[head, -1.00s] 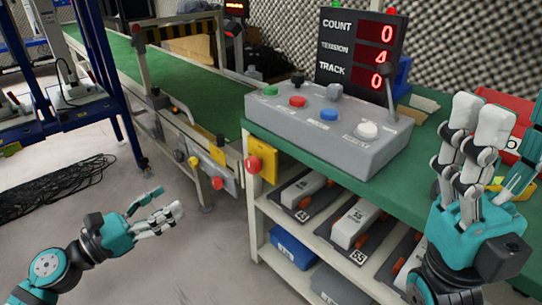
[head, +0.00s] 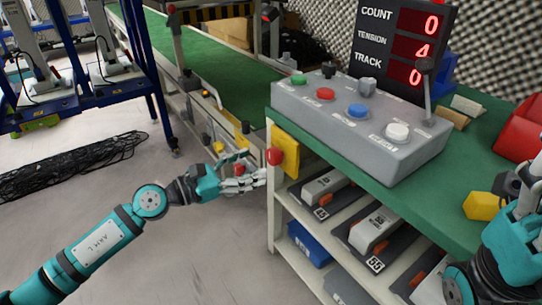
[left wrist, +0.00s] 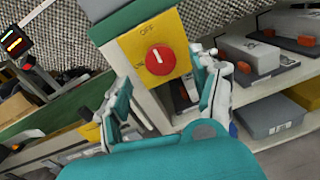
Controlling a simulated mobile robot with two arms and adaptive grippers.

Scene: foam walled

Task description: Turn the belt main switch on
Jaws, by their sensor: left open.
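The belt main switch is a red round knob (head: 274,156) on a yellow plate (head: 287,152) on the end of the green-topped bench. In the left wrist view the knob (left wrist: 160,60) has a white mark in its upper part, and OFF is printed above it on the plate, with another label at its left. My left gripper (head: 256,178) is open, just left of and slightly below the switch in the head view. In the left wrist view its fingers (left wrist: 165,85) stand apart, either side of the plate's lower part, with nothing between them. My right gripper (head: 515,235) is cut off at the right edge.
A grey control box (head: 355,120) with several coloured buttons and a lever stands on the bench top (head: 440,205), before a red-digit display (head: 405,45). Shelves below hold grey-and-orange devices (head: 376,228) and a blue bin (head: 308,243). Open floor (head: 200,250) lies left of the bench.

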